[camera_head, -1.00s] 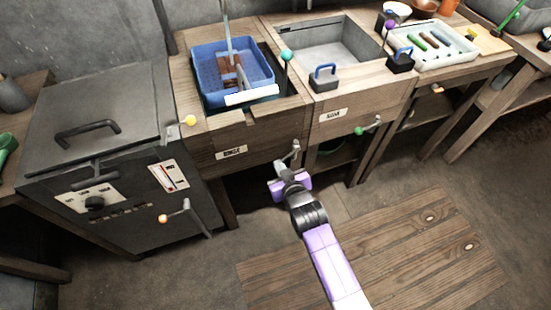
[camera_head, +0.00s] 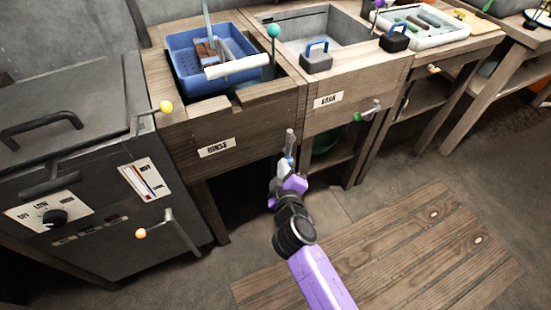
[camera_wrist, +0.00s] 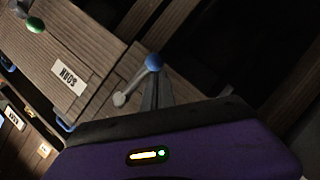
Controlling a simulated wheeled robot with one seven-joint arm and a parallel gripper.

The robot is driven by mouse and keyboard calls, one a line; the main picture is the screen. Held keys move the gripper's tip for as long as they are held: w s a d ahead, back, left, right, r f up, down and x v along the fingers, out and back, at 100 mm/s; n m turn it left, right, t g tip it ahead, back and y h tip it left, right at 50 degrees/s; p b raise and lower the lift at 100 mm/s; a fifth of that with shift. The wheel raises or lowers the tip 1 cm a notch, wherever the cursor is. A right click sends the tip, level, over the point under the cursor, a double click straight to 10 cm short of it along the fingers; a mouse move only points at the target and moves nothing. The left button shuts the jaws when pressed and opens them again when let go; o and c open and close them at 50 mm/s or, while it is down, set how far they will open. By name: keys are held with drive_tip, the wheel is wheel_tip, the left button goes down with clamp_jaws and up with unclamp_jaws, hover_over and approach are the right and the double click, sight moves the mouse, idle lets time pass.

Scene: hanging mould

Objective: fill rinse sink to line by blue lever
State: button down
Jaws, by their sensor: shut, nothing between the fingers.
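The rinse sink (camera_head: 180,128) is a wooden unit with a RINSE label (camera_head: 216,148) on its front. A blue basket (camera_head: 185,75) with brown pieces inside sits in it; I cannot make out the water level or fill line. The grey lever (camera_head: 289,143) is at the sink's lower right front corner. Its blue ball end (camera_wrist: 153,62) shows clearly in the wrist view, just beyond my fingertips. My gripper (camera_head: 286,172) is shut and empty, right by the ball end; I cannot tell whether they touch.
The soak sink (camera_head: 336,112) stands to the right, with a green-knobbed lever (camera_head: 358,117). A dark metal cabinet (camera_head: 75,150) with an orange-knobbed lever (camera_head: 141,234) stands to the left. A plank mat (camera_head: 400,245) lies on the floor. A teal-knobbed rod (camera_head: 274,32) rises by the basket.

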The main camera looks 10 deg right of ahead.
drive_tip(key=shift+w+d+f+n+h+b, duration=0.2)
drive_tip(key=shift+d+f+n+h+b, duration=0.15)
drive_tip(key=shift+d+b, duration=0.35)
drive_tip(key=shift+d, duration=0.15)
